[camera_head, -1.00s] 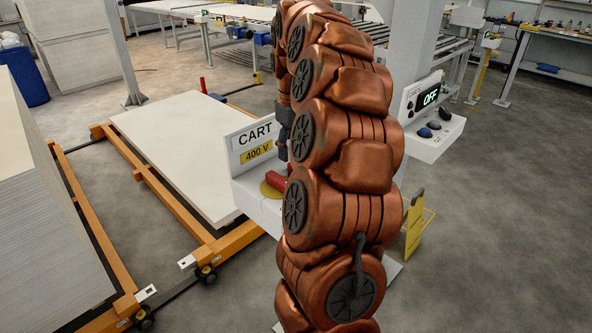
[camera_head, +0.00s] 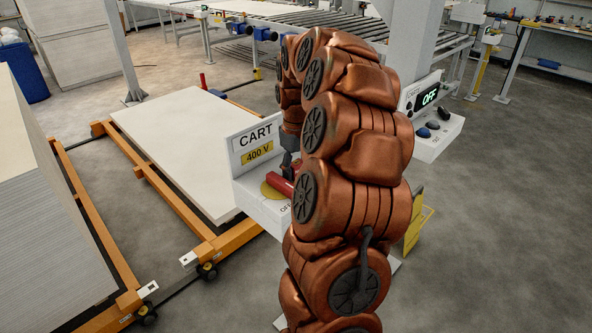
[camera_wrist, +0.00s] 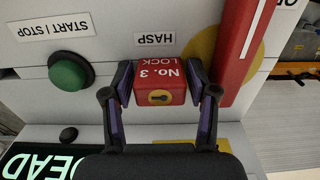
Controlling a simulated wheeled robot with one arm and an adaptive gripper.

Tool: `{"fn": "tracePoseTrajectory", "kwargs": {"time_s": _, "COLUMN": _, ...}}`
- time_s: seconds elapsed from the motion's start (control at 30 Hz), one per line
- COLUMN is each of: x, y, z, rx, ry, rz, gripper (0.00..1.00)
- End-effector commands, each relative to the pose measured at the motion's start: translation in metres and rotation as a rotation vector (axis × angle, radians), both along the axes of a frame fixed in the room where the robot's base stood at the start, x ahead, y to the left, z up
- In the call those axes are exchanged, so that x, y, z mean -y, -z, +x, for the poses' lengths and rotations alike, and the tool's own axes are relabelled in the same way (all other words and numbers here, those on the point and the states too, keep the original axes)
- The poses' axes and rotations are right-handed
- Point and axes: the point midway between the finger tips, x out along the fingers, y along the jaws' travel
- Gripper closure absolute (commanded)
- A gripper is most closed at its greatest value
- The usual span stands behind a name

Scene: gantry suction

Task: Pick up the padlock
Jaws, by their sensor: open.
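The red padlock (camera_wrist: 158,84), marked "No. 3 LOCK" with a brass keyhole, is in the middle of the wrist view, below the "HASP" label (camera_wrist: 154,39). My gripper (camera_wrist: 161,84) is open, with one dark finger on each side of the padlock. The fingers are very close to its sides; I cannot tell whether they touch. The padlock's shackle is hidden. In the head view my gripper (camera_head: 289,166) is at the cart box, partly behind my arm, and I cannot make out the padlock there.
A long red handle (camera_wrist: 246,45) on a yellow disc (camera_wrist: 202,50) is right beside the padlock. A green start/stop button (camera_wrist: 70,72) and a "DEAD" display (camera_wrist: 38,162) are to the left. The white "CART 400 V" sign (camera_head: 254,146) rises behind the handle.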

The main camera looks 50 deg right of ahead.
Motion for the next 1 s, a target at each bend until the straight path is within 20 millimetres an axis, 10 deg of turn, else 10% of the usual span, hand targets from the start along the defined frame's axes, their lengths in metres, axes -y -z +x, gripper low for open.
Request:
{"fn": "tracePoseTrajectory", "kwargs": {"time_s": 0.6, "x": 0.0000, "y": -0.0003, "z": -0.0001, "rx": 0.000, "ry": 0.000, "rz": 0.000, "gripper": 0.93}}
{"fn": "tracePoseTrajectory", "kwargs": {"time_s": 1.0, "x": 0.0003, "y": -0.0091, "z": 0.0003, "rx": 0.000, "ry": 0.001, "rz": -0.001, "gripper": 0.94}}
